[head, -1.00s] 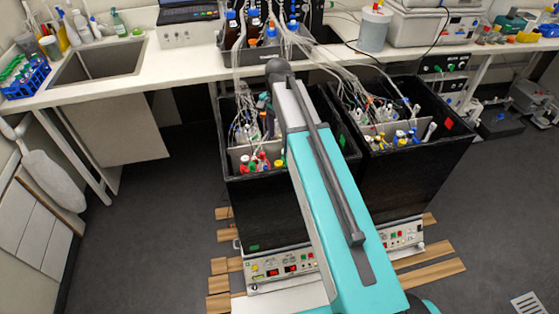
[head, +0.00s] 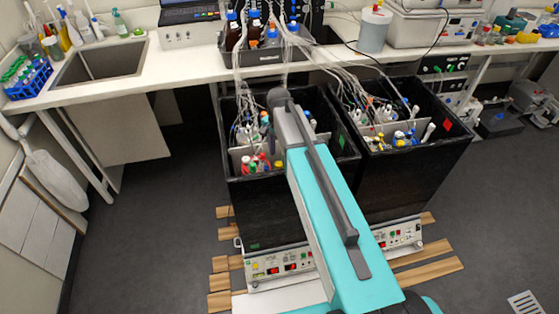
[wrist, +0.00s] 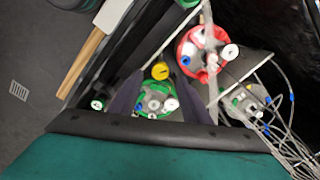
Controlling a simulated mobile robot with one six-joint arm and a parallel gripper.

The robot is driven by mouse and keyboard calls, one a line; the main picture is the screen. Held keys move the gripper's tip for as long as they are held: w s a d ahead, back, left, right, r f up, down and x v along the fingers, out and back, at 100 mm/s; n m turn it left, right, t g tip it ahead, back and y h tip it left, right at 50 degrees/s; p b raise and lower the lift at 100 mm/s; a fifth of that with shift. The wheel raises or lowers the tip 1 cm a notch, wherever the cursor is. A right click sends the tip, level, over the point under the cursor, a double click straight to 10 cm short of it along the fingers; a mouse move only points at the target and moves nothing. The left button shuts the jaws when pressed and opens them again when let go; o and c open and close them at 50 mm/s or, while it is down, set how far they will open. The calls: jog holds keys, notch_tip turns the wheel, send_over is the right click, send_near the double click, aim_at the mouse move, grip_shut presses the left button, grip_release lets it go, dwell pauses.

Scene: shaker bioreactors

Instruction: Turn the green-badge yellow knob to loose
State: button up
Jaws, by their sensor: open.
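The yellow knob (wrist: 160,71) shows in the wrist view at the upper edge of a round lid with a green ring (wrist: 152,114). White and grey ports stand on that lid. My gripper (wrist: 157,77) is open, its two dark fingers on either side of the green-ringed lid, with the knob between their tips in the picture. I cannot tell whether they touch it or how far above it they are. In the head view a yellow cap (head: 279,166) shows in the left black box (head: 270,205), beside my arm; my gripper is hidden there.
Tubes (wrist: 284,138) run at the right. The right black box (head: 415,180) stands beside the left one. A bench (head: 130,75) with a sink runs behind.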

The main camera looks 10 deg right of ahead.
aim_at(279, 164)
jog(key=shift+f+p, duration=0.6)
jog(key=shift+f, duration=1.85)
jog(key=c, duration=1)
jog(key=shift+c, duration=0.2)
